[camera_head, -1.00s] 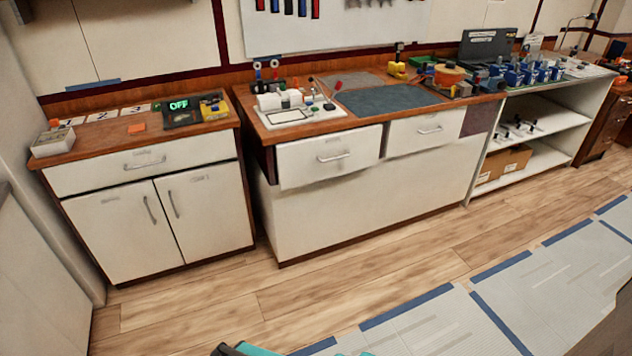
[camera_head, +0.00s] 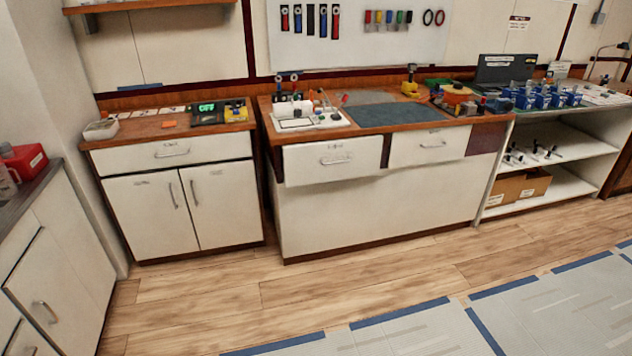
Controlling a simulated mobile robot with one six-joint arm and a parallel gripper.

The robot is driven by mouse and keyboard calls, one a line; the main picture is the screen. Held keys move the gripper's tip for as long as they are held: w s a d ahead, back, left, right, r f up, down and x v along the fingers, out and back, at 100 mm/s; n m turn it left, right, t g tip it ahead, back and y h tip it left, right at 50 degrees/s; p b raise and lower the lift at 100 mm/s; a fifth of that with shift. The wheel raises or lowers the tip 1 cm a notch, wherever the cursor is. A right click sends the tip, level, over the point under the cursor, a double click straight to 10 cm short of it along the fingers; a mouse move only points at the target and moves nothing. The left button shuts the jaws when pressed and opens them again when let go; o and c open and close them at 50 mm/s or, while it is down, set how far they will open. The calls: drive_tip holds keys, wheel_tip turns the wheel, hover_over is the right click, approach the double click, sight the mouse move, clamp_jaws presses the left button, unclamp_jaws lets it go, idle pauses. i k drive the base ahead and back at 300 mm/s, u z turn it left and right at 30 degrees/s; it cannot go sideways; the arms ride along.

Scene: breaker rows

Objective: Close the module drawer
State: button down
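Two white drawers sit side by side under the middle workbench top (camera_head: 352,131). The left drawer (camera_head: 310,163) has a bar handle and stands out from the cabinet front, partly open. The right drawer (camera_head: 415,149) also has a bar handle; its face seems to sit a little proud of the cabinet, but I cannot tell for sure. The drawer labels are too small to read, so I cannot tell which is the module drawer. My gripper is not in view.
A cabinet with a drawer and two doors (camera_head: 180,205) stands left of the bench. An open shelf unit (camera_head: 545,150) stands to the right, and a grey-topped counter (camera_head: 20,205) at the far left. The wooden floor (camera_head: 330,280) before the bench is clear. Blue-edged mats (camera_head: 560,310) lie nearer.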

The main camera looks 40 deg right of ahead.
sight(317, 161)
drive_tip(key=z, duration=0.05)
drive_tip(key=k, duration=0.1)
drive_tip(key=u, duration=0.4)
drive_tip(key=i, duration=1.7)
drive_tip(key=z, duration=0.6)
